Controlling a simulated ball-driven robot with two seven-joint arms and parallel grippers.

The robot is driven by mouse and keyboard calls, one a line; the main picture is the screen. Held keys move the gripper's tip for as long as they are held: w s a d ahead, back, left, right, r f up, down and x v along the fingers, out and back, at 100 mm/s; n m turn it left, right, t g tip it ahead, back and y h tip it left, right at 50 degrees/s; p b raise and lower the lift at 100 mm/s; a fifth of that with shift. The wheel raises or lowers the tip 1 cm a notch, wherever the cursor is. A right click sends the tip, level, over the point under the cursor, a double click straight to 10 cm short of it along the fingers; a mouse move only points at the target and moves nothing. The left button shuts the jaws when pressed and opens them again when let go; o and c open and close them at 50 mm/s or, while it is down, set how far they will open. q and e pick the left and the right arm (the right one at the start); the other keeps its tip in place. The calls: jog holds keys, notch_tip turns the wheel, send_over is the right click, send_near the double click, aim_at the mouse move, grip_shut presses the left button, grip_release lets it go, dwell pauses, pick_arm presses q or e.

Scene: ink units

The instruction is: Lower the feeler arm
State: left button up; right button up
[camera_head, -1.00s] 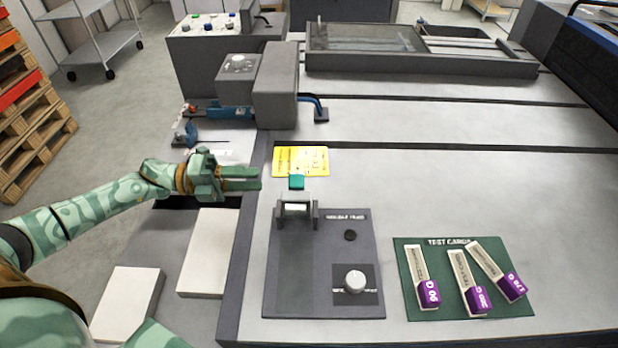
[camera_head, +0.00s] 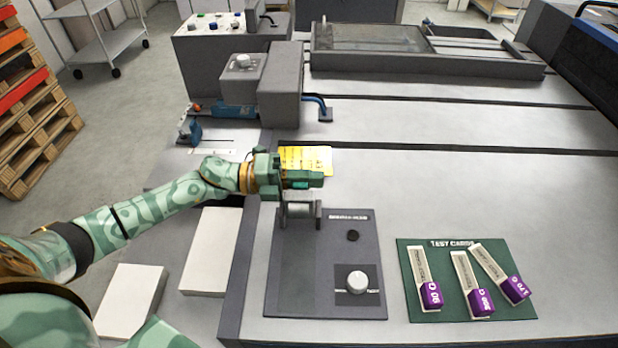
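The feeler arm's grey bracket with its roller (camera_head: 300,210) stands at the far end of the dark grey panel (camera_head: 297,285), left of centre. Its small green tab stood up behind the roller a second ago. My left gripper's fingers now cover that spot, and only a bit of teal shows there. My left gripper (camera_head: 306,179) comes in from the left with its fingertips at the tab, just beyond the roller. I cannot tell whether the fingers are closed on the tab. My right gripper is not in view.
The panel also carries a white knob (camera_head: 357,281) and a black button (camera_head: 352,236). A yellow card (camera_head: 317,158) lies just beyond my fingers. A green mat (camera_head: 409,290) with test cards lies at right. A grey box unit (camera_head: 279,88) stands behind. The table's middle right is clear.

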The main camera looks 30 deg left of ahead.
pick_arm(q)
grip_shut()
